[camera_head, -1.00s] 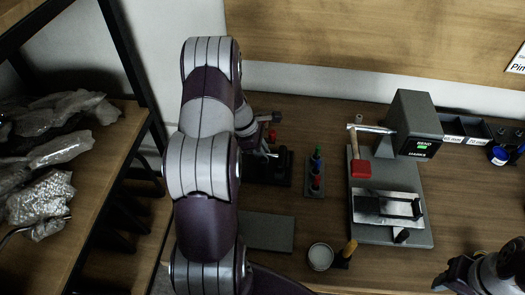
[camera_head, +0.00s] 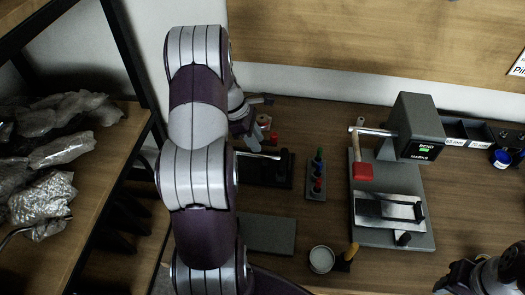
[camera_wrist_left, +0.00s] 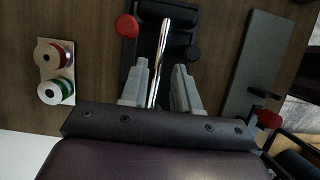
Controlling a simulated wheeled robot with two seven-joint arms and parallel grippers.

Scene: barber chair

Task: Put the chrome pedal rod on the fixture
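The chrome pedal rod (camera_head: 262,156) lies over a black fixture (camera_head: 262,178), its right end at a dark upright post. In the left wrist view the shiny rod (camera_wrist_left: 163,48) runs lengthwise over the dark fixture (camera_wrist_left: 148,15) and down between my fingers. My left gripper (camera_wrist_left: 160,68) is open, one finger on each side of the rod with gaps showing. In the head view my left arm hides the fixture's left side and most of the gripper. My right gripper (camera_head: 458,277) shows partly at the lower right; its fingers are unclear.
A small rack with coloured knobs (camera_head: 316,178) stands right of the fixture. A grey plate (camera_head: 266,233), round tin (camera_head: 321,259) and yellow-handled tool (camera_head: 350,252) lie in front.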

